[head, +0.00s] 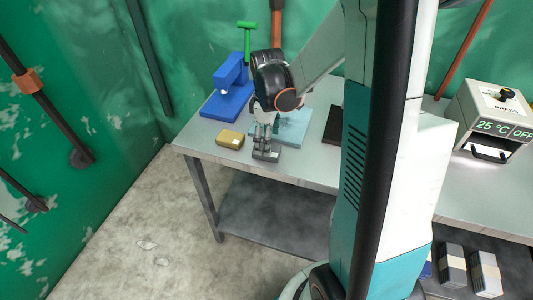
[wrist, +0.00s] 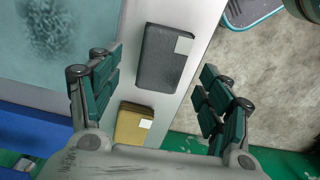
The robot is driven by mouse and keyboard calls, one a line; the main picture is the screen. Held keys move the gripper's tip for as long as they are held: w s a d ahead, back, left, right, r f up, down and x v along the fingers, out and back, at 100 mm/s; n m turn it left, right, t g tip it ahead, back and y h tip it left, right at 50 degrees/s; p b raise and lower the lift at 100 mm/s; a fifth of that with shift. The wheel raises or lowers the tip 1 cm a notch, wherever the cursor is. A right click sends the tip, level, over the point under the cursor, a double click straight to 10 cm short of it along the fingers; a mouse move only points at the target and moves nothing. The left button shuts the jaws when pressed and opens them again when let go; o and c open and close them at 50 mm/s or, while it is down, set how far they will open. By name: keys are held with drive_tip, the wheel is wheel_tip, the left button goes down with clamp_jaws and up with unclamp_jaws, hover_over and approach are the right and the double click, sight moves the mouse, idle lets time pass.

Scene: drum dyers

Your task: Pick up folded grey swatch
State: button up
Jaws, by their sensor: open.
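The folded grey swatch (wrist: 158,62) is a flat dark grey block with a pale square label. It lies on the grey table (wrist: 203,28) near its edge. In the head view the grey swatch (head: 266,156) shows just below my gripper (head: 264,135), which partly covers that area. In the wrist view my gripper (wrist: 158,98) is open, with its green-padded fingers wide apart. The swatch lies between and partly beyond the fingertips in the picture, with nothing gripped. I cannot tell the exact height of the fingers above it.
A folded yellow swatch (wrist: 131,128) lies close beside the grey one; it also shows in the head view (head: 230,139). A teal slab (head: 295,127) lies behind. A blue press (head: 229,92) stands at the back left. A white heat press (head: 494,118) stands far right.

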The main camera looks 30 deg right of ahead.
wheel_tip(320, 180, down, 4)
drive_tip(key=shift+a+f+b, duration=0.1)
drive_tip(key=shift+f+b, duration=0.1)
drive_tip(key=shift+b, duration=0.75)
drive_tip(key=shift+r, duration=0.1)
drive_tip(key=c, duration=1.1)
wheel_tip(320, 180, up, 20)
drive_tip(key=p, duration=0.7)
